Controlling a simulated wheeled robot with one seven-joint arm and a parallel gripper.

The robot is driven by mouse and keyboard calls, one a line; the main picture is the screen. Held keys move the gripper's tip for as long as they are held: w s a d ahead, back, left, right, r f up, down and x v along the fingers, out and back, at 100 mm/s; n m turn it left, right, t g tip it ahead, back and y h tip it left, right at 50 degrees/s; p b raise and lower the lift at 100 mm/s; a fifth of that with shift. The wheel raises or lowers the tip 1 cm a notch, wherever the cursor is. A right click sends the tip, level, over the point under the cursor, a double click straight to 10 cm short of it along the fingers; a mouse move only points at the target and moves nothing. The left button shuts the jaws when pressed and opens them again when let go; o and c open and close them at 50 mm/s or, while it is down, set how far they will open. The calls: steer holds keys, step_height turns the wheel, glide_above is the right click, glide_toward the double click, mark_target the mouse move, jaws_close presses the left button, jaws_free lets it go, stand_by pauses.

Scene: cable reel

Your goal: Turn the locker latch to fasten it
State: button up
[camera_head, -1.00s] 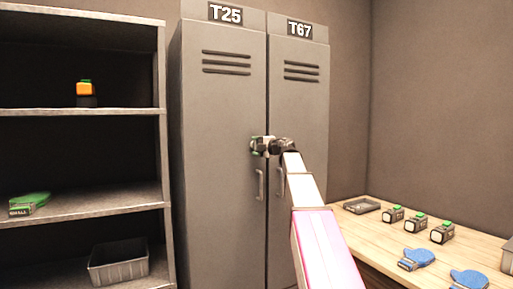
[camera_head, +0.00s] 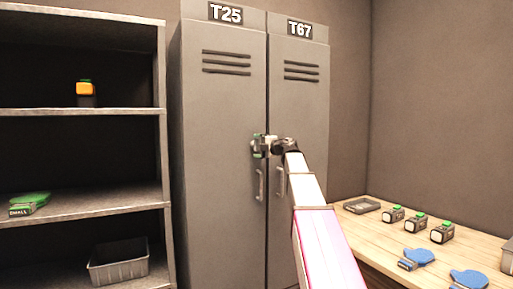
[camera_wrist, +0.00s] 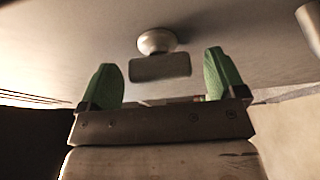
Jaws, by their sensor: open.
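Two tall grey lockers stand side by side, T25 (camera_head: 222,110) on the left and T67 (camera_head: 299,105) on the right; both doors look shut. My gripper (camera_head: 258,146) is at the right edge of the T25 door, above its bar handle (camera_head: 259,185). In the wrist view its two green fingertips (camera_wrist: 165,78) are open and apart. The latch (camera_wrist: 160,68), a round metal base with a dark flat tab, shows between and just beyond them, tab lying across the picture. I cannot tell whether the fingers touch it. In the head view my gripper hides the latch.
An open shelf unit (camera_head: 82,111) stands left of the lockers, with a grey bin (camera_head: 118,266) low down. A wooden table (camera_head: 375,230) at right holds a tray, several small devices and blue items. The T67 handle (camera_head: 281,182) is close to my arm.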

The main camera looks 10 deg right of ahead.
steer(key=v, duration=0.9)
steer(key=shift+s+d, duration=0.2)
